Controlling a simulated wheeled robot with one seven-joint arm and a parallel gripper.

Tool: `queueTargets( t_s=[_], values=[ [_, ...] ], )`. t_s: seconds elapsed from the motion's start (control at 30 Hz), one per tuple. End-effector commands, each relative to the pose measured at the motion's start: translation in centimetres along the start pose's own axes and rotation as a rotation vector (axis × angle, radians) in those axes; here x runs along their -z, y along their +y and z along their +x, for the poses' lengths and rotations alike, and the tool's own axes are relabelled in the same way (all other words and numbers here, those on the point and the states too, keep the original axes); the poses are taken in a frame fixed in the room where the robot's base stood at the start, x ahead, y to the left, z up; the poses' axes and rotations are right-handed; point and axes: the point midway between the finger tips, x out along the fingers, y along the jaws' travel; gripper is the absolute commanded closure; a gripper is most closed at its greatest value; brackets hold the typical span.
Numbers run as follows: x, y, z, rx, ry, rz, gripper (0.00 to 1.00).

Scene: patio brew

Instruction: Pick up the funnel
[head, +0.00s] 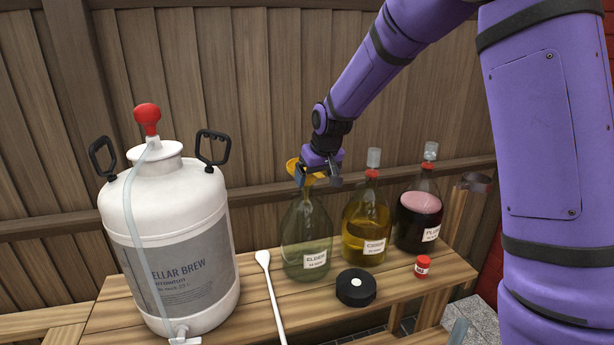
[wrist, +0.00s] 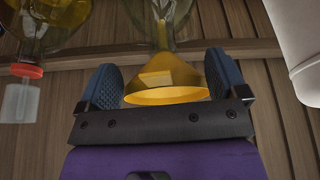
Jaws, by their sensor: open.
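The yellow funnel (head: 293,166) sits in the neck of the glass jug labelled ELDER (head: 306,237) on the wooden bench. In the wrist view the funnel (wrist: 168,82) shows its wide mouth towards my gripper, with its spout inside the clear jug (wrist: 162,22). My gripper (head: 318,176) is at the funnel, partly covering it in the head view. In the wrist view my gripper (wrist: 160,85) is open, with one blue pad on each side of the funnel's cone.
A large white keg (head: 170,235) stands left. Jugs labelled CIDER (head: 366,222) and PLUM (head: 418,212) stand to the right with airlocks on top. A wooden fence (head: 250,90) stands behind.

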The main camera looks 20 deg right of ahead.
Motion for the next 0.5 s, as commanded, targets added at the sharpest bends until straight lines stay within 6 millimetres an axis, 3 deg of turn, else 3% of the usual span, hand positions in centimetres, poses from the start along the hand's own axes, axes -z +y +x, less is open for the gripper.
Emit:
queueTargets(
  t_s=[0.1,0.33,0.37,0.5],
  values=[
    [-0.04,0.02,1.44,0.0,-0.002,0.0,0.09],
    [0.0,0.04,1.67,0.0,0.001,0.0,0.09],
    [0.0,0.04,1.67,0.0,0.001,0.001,0.11],
    [-0.01,0.05,1.66,0.0,0.001,0.001,0.43]
  ],
)
